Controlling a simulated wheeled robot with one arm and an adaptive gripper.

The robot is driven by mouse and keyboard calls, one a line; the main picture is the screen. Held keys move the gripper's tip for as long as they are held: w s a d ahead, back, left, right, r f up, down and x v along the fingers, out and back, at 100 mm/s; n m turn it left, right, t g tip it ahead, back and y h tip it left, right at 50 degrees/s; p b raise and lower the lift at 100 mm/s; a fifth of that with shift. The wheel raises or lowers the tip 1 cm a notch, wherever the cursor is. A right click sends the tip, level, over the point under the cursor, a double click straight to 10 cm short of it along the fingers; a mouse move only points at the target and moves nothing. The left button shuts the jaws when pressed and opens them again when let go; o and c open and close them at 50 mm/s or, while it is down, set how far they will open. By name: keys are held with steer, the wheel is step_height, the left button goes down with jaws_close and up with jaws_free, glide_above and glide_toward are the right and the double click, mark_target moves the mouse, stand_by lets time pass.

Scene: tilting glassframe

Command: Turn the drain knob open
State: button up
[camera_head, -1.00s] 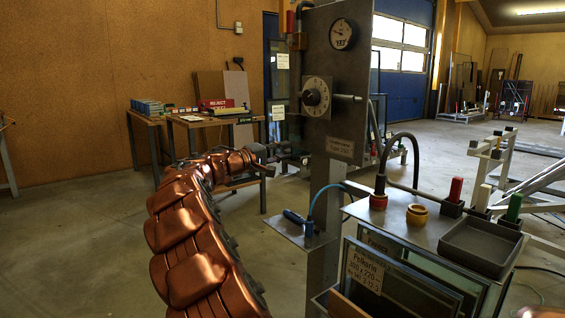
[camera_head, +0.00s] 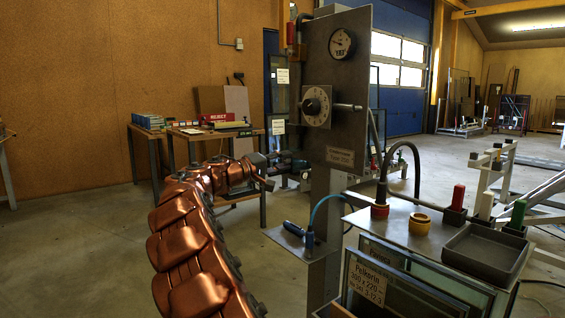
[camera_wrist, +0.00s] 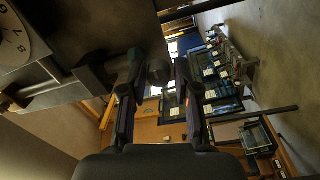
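A grey upright panel (camera_head: 357,95) carries a round gauge (camera_head: 341,43) and a black dial knob (camera_head: 312,106) on a pale scale plate. I cannot tell for certain which part is the drain knob. My gripper (camera_head: 290,165) is left of the panel's post, near the panel's lower left edge. In the wrist view my gripper (camera_wrist: 156,62) has its two fingers apart. A dark rounded part (camera_wrist: 158,72) shows between the fingertips, and I cannot tell whether they touch it. The panel's underside or edge fills the upper left there, with part of a numbered dial (camera_wrist: 12,40).
A blue-handled tool (camera_head: 294,229) lies on a small shelf below my gripper. Tables with boxes (camera_head: 212,118) stand behind. Open floor lies left.

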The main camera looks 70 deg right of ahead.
steer(key=shift+o, duration=1.2)
steer(key=v, duration=1.2)
steer(key=shift+r, duration=0.1)
